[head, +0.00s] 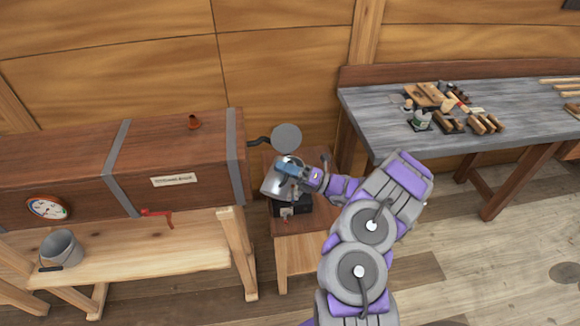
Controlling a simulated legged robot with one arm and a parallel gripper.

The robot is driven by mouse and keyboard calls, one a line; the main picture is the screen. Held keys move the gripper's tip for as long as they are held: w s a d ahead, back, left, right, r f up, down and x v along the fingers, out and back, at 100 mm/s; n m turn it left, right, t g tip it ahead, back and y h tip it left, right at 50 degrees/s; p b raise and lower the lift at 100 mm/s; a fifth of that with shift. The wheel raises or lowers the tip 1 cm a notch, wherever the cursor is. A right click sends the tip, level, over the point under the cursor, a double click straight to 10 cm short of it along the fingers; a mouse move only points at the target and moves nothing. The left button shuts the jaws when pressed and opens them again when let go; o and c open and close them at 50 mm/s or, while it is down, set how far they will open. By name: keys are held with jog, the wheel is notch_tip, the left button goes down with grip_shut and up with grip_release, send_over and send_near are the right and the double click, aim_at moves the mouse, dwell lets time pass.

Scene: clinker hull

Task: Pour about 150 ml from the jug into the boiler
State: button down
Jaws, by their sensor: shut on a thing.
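A shiny silver metal vessel (278,184), which looks like the jug, is at my gripper (287,169). My gripper is shut on it, and it appears tilted. Beneath it is a dark base (291,206) on a small wooden stand, which looks like the lower part of the boiler. The jug and my gripper hide most of the boiler and its opening. A round grey disc (287,138) stands just behind, perhaps a raised lid. I cannot see any liquid or the level inside either vessel.
A long wooden box (80,170) with a dial and red lever lies left on a trestle (140,265). A dark pipe (259,141) leaves its end. A grey bucket (62,249) stands on the trestle. A workbench (370,118) with tools is at right. Floor at lower right is clear.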

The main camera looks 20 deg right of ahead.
aim_at(281, 183)
jog(key=shift+w+d+m+t, duration=0.35)
jog(key=shift+m+t, duration=0.05)
jog(key=shift+m, duration=0.4)
dwell(0.9)
jog(key=shift+w+d+r+m, duration=0.1)
jog(key=shift+w+d+m, duration=0.1)
jog(key=shift+m, duration=0.1)
jog(key=shift+s+a+f, duration=0.15)
jog(key=shift+f, duration=0.05)
jog(key=s+a+n+g, duration=0.1)
jog(key=n, duration=0.1)
jog(key=s+a+f+n+g+b, duration=0.1)
jog(key=n, duration=0.2)
jog(key=a+f+n+g, duration=0.1)
jog(key=n, duration=0.2)
jog(key=shift+s+f+y+b, duration=0.15)
jog(key=shift+s+y+b, duration=0.25)
jog(key=shift+s+a+f+n+g+b, duration=0.25)
jog(key=shift+s+f+n+g+b, duration=0.15)
jog(key=shift+f+n, duration=0.4)
jog(key=shift+r, duration=0.15)
